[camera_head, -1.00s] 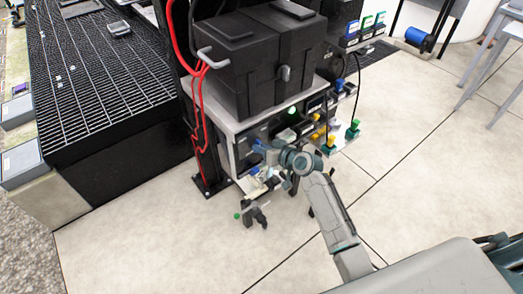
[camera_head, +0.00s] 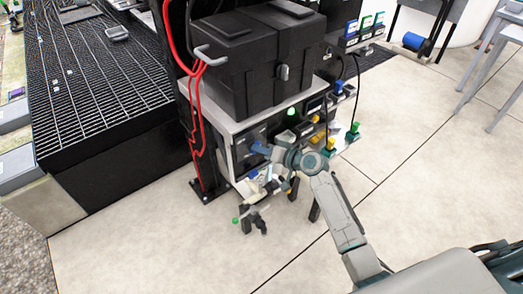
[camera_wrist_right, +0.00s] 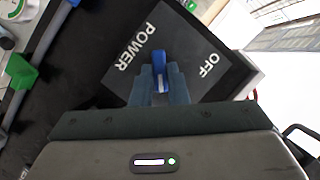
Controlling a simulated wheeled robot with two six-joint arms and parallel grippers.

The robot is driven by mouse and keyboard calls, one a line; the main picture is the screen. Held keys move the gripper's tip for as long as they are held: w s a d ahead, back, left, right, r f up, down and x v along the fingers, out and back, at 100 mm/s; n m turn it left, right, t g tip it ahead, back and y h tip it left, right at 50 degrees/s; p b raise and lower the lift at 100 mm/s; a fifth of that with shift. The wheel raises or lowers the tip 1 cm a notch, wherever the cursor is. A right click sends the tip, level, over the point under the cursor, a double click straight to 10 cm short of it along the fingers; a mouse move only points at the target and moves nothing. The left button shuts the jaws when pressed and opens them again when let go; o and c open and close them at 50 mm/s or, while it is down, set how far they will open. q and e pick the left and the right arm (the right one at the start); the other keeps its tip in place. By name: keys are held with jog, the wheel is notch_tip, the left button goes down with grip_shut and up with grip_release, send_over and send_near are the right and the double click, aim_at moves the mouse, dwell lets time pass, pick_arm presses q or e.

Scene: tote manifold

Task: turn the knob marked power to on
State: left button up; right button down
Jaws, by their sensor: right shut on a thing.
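In the right wrist view, the blue power knob (camera_wrist_right: 159,62) sits on a dark plate (camera_wrist_right: 190,32) with white lettering POWER and OFF. My right gripper (camera_wrist_right: 159,85) is shut on the knob, with one finger on each side. The knob's blue bar stands upright in this view, between the two words. No ON label can be read; the gripper covers the lower part of the plate. In the head view, my right gripper (camera_head: 260,148) reaches the front of the low panel under the black case. My left gripper does not show.
A black case (camera_head: 255,65) stands on a white shelf above the panel. Red cables (camera_head: 198,110) hang at its left. Yellow (camera_head: 330,143) and green (camera_head: 353,127) fittings stick out at right. A green-tipped fitting (camera_head: 250,218) is low in front.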

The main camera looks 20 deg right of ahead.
jog(key=c, duration=1.4)
grip_release()
jog(key=shift+c, duration=0.2)
jog(key=shift+d, duration=0.1)
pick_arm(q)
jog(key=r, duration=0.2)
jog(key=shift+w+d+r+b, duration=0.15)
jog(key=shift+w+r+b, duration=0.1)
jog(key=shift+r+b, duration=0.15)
pick_arm(e)
jog(key=v, duration=1)
jog(key=shift+s+d+r, duration=0.15)
jog(key=shift+s, duration=0.1)
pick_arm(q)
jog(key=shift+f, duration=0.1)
